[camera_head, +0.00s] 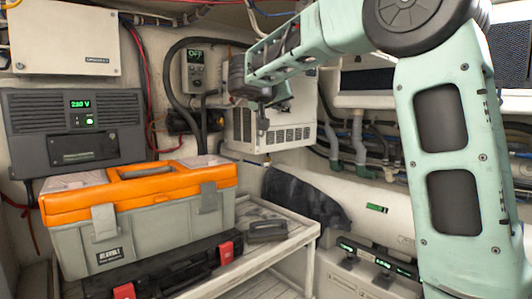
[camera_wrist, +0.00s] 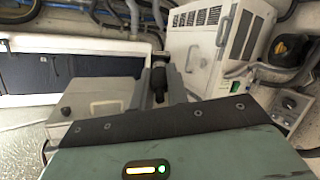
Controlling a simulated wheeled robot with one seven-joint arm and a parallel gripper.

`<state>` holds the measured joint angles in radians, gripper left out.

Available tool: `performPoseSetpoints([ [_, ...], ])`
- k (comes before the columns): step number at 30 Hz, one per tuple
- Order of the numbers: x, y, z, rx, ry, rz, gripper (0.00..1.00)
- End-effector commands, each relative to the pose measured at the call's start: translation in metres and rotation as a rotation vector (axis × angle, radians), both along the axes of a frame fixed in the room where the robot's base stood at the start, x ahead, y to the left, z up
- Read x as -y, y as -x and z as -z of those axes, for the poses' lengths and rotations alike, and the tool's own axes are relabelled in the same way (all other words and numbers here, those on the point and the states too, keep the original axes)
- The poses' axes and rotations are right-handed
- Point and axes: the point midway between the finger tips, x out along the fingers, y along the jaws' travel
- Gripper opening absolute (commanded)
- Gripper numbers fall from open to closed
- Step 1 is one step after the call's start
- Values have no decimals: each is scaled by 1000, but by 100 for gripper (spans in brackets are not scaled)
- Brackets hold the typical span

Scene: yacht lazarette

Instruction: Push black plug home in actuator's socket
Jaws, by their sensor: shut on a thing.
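My gripper (camera_head: 262,120) hangs from the arm in front of the white vented box in the head view; its fingers show small and dark. In the wrist view my gripper (camera_wrist: 160,88) is shut on a dark piece, which looks like the black plug (camera_wrist: 160,68). The fingers hide much of it. A pale grey box (camera_wrist: 92,103) lies just left of the fingers in the wrist view; I cannot tell whether it is the actuator. I cannot make out the socket in either view, nor whether the plug touches it.
The white vented box (camera_head: 240,126) stands behind my gripper and also shows in the wrist view (camera_wrist: 200,45). Pipes (camera_head: 360,140) run along the right wall.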

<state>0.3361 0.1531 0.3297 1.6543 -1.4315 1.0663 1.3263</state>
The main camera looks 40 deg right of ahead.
Motion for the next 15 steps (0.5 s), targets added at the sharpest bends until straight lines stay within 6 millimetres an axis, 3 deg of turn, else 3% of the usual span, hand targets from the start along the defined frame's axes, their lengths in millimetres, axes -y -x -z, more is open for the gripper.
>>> performPoseSetpoints([
  [3, 6, 24, -52, 39, 73, 104, 0],
  [9, 9, 72, -128, 68, 179, 259, 0],
  [15, 6, 111, -174, 73, 243, 355, 0],
])
